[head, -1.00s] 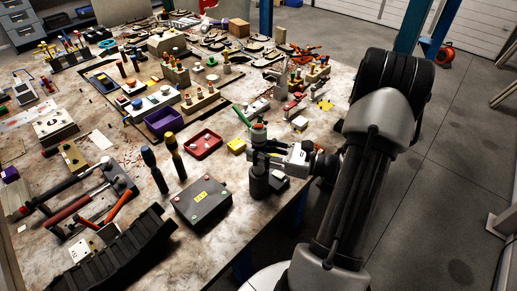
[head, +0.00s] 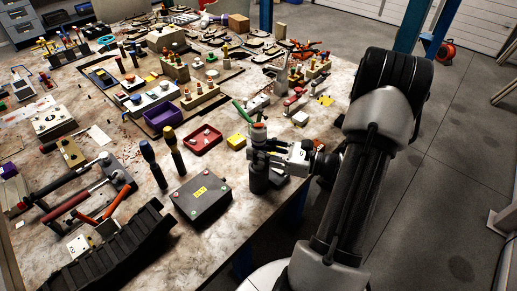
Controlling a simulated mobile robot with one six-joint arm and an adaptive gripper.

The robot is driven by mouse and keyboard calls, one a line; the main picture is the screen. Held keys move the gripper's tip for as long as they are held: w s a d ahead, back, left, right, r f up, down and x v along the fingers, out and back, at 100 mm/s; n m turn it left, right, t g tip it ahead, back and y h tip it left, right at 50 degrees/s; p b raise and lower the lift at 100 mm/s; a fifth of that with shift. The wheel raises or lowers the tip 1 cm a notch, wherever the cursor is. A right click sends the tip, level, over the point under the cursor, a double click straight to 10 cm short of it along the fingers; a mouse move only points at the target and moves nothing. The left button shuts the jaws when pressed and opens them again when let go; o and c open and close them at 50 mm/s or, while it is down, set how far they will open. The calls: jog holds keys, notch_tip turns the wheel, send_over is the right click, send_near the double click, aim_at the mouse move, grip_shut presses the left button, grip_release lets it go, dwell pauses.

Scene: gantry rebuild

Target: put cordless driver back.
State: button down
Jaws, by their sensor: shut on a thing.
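My gripper (head: 262,148) is at the near right edge of the workbench (head: 228,250). It is shut around an upright dark tool that I take to be the cordless driver (head: 259,181). Its top is orange-red with a light band and shows above the fingers. Its black lower body hangs below them, with a dark block to its right. The fingers hide its middle. I cannot tell whether its lower end touches the bench.
A black box with a yellow label (head: 201,199) lies left of the driver. A red tray (head: 204,150), a yellow block (head: 236,141) and a white block (head: 300,118) are behind it. Two screwdrivers stand upright at left (head: 173,150). Bare bench lies in front of the box.

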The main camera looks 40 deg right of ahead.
jog(key=shift+f+b, duration=0.65)
jog(key=shift+f, duration=0.25)
dwell(0.5)
jog(key=c, duration=1.1)
grip_release()
jog(key=shift+f, duration=0.1)
jog(key=v, duration=1.2)
jog(key=shift+a, duration=0.1)
